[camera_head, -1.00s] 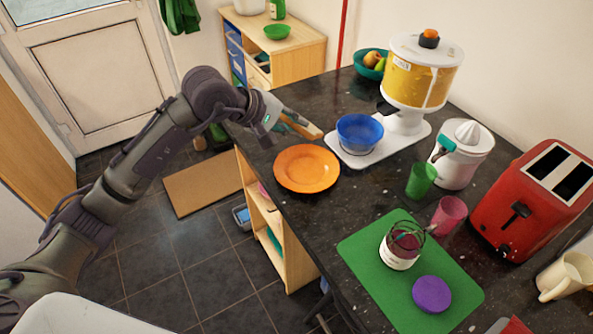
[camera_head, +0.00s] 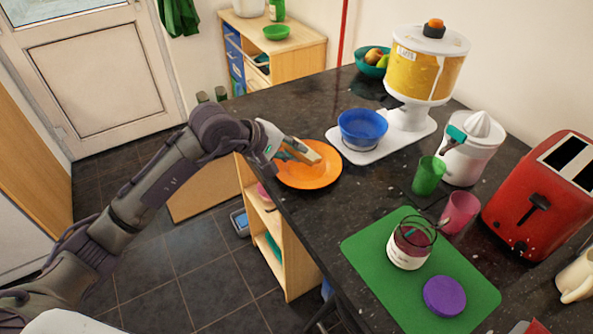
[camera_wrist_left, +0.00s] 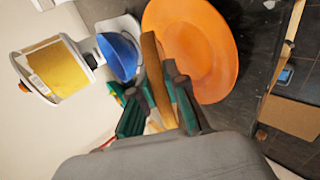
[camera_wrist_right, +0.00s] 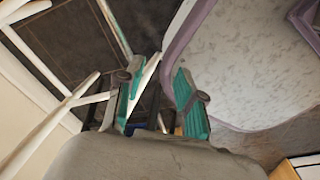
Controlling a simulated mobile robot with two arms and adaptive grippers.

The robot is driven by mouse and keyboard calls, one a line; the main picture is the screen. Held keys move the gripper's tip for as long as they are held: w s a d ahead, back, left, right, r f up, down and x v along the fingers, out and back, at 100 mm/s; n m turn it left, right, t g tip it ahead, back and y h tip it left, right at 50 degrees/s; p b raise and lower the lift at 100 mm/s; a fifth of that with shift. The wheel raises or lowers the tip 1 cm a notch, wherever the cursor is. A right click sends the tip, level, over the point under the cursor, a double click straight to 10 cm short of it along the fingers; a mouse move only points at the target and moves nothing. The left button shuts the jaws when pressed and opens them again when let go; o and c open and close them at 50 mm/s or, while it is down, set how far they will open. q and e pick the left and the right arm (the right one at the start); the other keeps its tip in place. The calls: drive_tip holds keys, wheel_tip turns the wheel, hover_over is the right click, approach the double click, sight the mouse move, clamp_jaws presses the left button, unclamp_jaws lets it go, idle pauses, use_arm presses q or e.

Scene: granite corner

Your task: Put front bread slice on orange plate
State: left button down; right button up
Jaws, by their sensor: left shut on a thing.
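The orange plate (camera_head: 310,178) lies on the dark countertop near its left edge. My left gripper (camera_head: 303,153) is shut on a bread slice (camera_head: 312,151), which it holds over the far part of the plate. In the left wrist view the slice (camera_wrist_left: 155,75) shows edge-on between the fingers (camera_wrist_left: 160,105), with the plate (camera_wrist_left: 205,50) beside it; a gap to the plate is hard to judge. My right gripper (camera_wrist_right: 155,95) is open and empty in its wrist view, and it is out of the head view.
A blue bowl (camera_head: 362,127) sits on the white base of the juice dispenser (camera_head: 425,65), close to the plate. A green mat (camera_head: 375,255) with a jar (camera_head: 410,245) and purple lid (camera_head: 444,295) lies nearer. A red toaster (camera_head: 545,195) stands at right.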

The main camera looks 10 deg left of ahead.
use_arm(q)
drive_tip(key=c, duration=1.4)
unclamp_jaws()
drive_tip(key=shift+o, duration=0.2)
drive_tip(key=v, duration=0.8)
drive_tip(key=shift+p, duration=0.3)
